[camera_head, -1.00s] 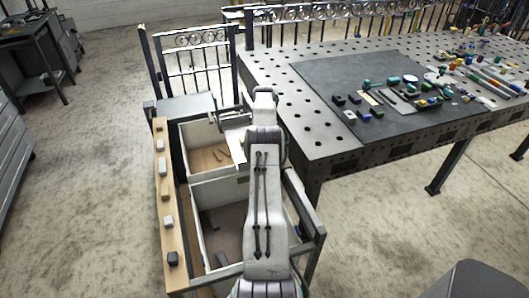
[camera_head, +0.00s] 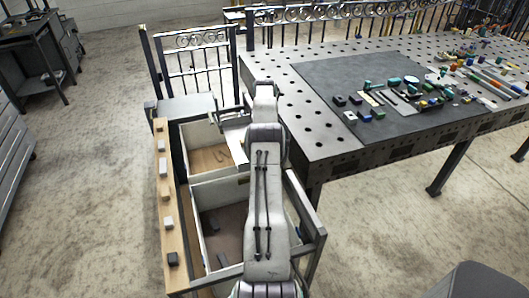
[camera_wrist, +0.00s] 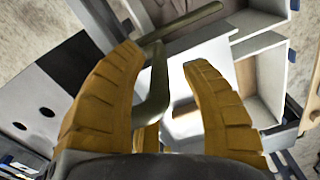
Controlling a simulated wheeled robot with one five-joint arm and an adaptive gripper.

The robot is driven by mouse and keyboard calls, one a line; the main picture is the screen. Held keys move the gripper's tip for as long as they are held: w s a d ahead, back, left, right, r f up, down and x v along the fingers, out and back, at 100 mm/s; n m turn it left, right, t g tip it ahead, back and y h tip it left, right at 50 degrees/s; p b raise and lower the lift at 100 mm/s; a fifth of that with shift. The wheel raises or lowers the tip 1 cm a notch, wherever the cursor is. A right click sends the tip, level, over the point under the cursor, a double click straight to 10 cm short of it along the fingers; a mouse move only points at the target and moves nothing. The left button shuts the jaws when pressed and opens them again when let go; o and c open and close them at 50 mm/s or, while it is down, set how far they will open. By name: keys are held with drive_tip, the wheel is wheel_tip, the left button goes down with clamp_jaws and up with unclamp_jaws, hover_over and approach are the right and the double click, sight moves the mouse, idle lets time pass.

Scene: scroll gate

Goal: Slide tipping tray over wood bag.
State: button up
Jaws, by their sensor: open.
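In the head view, a cart holds two pale open-topped bins, a rear bin (camera_head: 193,134) with small brown pieces in it and a front bin (camera_head: 205,235) with dark pieces in it. I cannot tell which is the wood bag. A pale tray-like part (camera_head: 233,121), possibly the tipping tray, sits over the rear bin's right side, partly hidden by my arm. In the wrist view, my gripper (camera_wrist: 162,60) has its two yellow fingers spread. A dark bent handle (camera_wrist: 160,75) lies between them with visible gaps.
A wooden ledge (camera_head: 165,215) with several grey blocks runs along the cart's left side. A grey plate (camera_head: 185,108) is at its back. A perforated steel table (camera_head: 290,105) with many small parts stands right. The floor at left is open.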

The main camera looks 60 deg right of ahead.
drive_tip(key=shift+r, duration=2.25)
drive_tip(key=shift+o, duration=0.3)
